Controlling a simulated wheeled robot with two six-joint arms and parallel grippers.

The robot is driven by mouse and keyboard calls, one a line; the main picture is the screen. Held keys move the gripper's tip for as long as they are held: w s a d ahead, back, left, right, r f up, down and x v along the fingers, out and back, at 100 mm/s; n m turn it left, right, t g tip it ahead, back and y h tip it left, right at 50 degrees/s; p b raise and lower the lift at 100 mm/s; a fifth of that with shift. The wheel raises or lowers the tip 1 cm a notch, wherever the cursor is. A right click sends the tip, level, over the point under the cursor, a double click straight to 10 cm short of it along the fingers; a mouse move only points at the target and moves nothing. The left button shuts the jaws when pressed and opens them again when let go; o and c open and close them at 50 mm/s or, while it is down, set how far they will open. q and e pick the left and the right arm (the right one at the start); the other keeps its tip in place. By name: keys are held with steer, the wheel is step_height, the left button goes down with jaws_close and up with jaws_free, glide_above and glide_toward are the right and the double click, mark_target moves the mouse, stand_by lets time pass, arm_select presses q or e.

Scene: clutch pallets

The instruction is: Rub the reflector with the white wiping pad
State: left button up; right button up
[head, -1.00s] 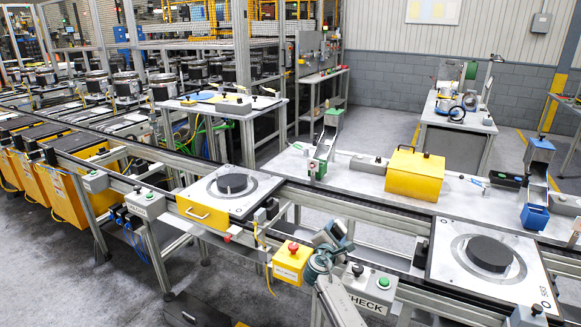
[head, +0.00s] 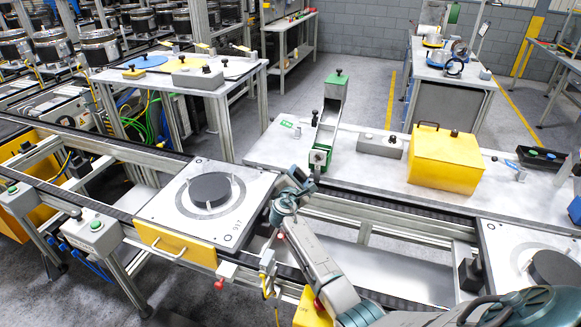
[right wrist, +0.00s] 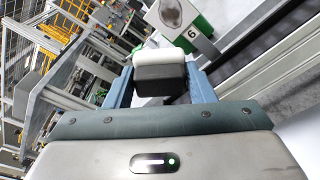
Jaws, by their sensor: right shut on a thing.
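My right gripper (head: 299,178) is shut on the wiping pad, a block with a white top and a black lower part. The pad (right wrist: 160,58) shows between the fingers in the right wrist view; in the head view I cannot make it out. A pale plate with a dark smudge, apparently the reflector (right wrist: 176,14), is ahead of the pad in the right wrist view, beside a green part and a label marked 6. A clear gap shows between pad and plate. In the head view the gripper is just left of and below the green-ended chute (head: 320,158). My left gripper is not in view.
A white pallet (head: 160,212) with a black disc (head: 210,189) lies left of my right arm on the conveyor. A yellow box (head: 446,160) and a grey button box (head: 379,144) stand on the bench. Another pallet (head: 505,262) is at the right.

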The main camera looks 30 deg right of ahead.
steer(key=shift+w+d+r, duration=0.1)
steer(key=shift+w+d, duration=0.15)
steer(key=shift+d, duration=0.05)
steer(key=b+x, duration=0.2)
steer(key=x, duration=0.1)
steer(key=shift+d+r, duration=0.1)
steer(key=shift+d, duration=0.15)
steer(key=shift+w+d+r+b, duration=0.15)
steer(key=shift+w+d+b, duration=0.2)
steer(key=shift+w+d, duration=0.3)
steer(key=shift+b+x, duration=0.65)
steer(key=shift+x, duration=0.25)
steer(key=shift+s+d, duration=0.15)
